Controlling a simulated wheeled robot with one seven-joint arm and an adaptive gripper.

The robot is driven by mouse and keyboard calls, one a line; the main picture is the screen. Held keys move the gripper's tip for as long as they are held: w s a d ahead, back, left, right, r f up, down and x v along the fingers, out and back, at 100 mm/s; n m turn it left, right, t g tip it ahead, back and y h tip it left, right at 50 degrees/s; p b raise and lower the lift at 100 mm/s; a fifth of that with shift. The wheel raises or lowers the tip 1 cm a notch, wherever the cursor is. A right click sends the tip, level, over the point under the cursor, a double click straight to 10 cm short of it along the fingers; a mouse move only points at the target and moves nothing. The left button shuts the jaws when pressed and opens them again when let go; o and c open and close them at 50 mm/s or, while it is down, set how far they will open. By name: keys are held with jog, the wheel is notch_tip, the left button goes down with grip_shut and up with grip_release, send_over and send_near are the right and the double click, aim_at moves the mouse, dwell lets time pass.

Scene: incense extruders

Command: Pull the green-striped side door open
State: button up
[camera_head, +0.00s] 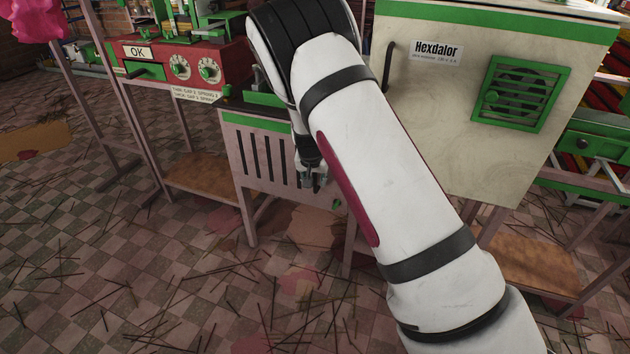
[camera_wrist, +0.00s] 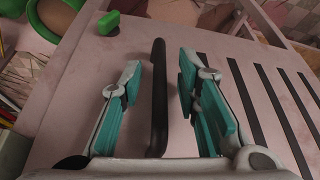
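The side door is a pale panel with dark vertical slots (camera_head: 262,152) and a green stripe along its top in the head view. In the wrist view its slots (camera_wrist: 262,100) run along the right side. A long black bar handle (camera_wrist: 158,95) stands on the panel. My gripper (camera_wrist: 161,92) is open, its teal pads on either side of the handle with a gap on both sides. In the head view my gripper (camera_head: 314,180) is at the panel's right part, and my arm hides the handle and the panel's right edge.
A cream Hexdalor cabinet (camera_head: 450,120) with a green vent (camera_head: 520,94) stands to the right. A red machine with dials (camera_head: 190,65) stands to the left. A green knob (camera_wrist: 107,22) sticks out of the panel near the handle.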

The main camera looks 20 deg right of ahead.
grip_shut()
